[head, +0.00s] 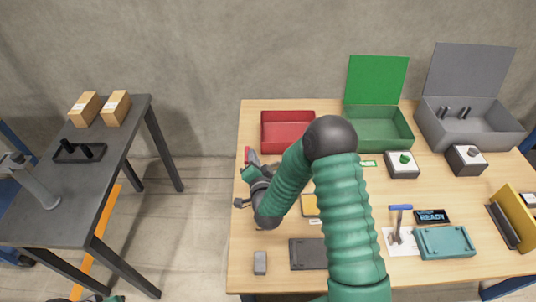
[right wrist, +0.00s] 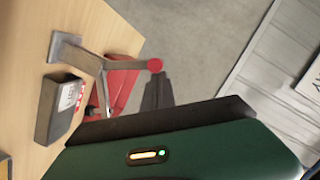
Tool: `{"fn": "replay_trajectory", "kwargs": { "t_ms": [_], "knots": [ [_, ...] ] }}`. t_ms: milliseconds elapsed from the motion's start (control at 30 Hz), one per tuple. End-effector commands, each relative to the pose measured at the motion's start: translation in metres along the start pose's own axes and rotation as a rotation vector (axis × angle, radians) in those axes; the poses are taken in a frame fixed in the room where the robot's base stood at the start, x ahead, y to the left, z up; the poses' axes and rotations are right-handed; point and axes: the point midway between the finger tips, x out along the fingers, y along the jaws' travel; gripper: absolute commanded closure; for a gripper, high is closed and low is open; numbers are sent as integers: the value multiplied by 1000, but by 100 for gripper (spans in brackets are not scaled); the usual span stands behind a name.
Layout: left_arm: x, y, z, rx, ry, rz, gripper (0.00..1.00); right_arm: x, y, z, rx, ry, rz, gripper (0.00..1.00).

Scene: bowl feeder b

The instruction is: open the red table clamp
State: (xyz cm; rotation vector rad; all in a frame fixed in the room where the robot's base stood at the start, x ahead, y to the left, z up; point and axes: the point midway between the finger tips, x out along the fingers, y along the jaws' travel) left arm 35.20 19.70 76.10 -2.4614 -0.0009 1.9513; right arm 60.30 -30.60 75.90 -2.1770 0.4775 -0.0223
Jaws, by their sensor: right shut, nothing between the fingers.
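The red table clamp (right wrist: 122,82) shows in the right wrist view at the table's edge, with a grey metal arm and a red ball knob (right wrist: 155,65) at its end. In the head view only a small red part of it (head: 247,154) shows at the table's left edge; my right arm and gripper hide the rest. My right gripper (head: 252,173) is shut and empty, close beside the clamp. Whether it touches the clamp I cannot tell. A small green and black piece at the bottom left of the head view may be my left gripper; its fingers do not show.
A red bin (head: 288,146), an open green box (head: 380,142) and an open grey box (head: 440,140) stand along the back. A dark labelled block (right wrist: 60,110) sits beside the clamp. A dark side table (head: 60,225) stands left, across a floor gap.

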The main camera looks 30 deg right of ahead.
Motion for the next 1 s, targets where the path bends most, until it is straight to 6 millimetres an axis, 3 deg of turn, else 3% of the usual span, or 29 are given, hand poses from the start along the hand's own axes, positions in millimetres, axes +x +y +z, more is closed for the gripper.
{"fn": "replay_trajectory", "kwargs": {
  "t_ms": [200,567,1000],
  "knots": [
    [-8,0,-2,0,0,0,64,4,-10,20,-198,-4,46,100],
    [-8,0,-2,0,0,0,64,11,-12,46,-464,-1,114,100],
    [-6,0,-1,0,0,0,64,14,-10,58,-462,-2,117,100]
  ]
}}
